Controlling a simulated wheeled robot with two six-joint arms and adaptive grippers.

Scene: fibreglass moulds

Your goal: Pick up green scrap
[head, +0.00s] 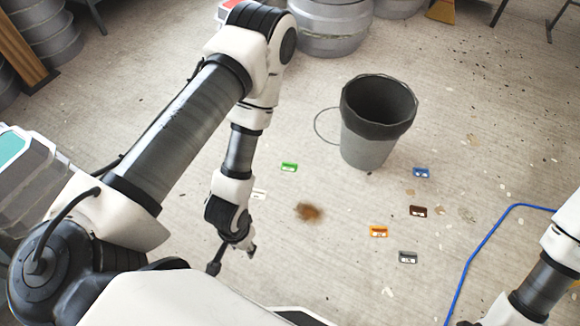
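The green scrap (289,167) is a small flat green piece with a pale label, lying on the concrete floor left of the bucket. My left gripper (233,261) hangs below and to the left of it in the picture, apart from it. Its two fingers look spread, with nothing seen between them. My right arm comes in at the lower right edge, and its gripper is cut off by the frame.
A grey bucket (368,150) with a dark liner stands right of the green scrap. Blue (421,173), brown (418,211), orange (378,231), grey (408,257) and white (259,194) pieces lie around. A blue hose (481,246) runs at right. A brown stain (309,212) marks the floor.

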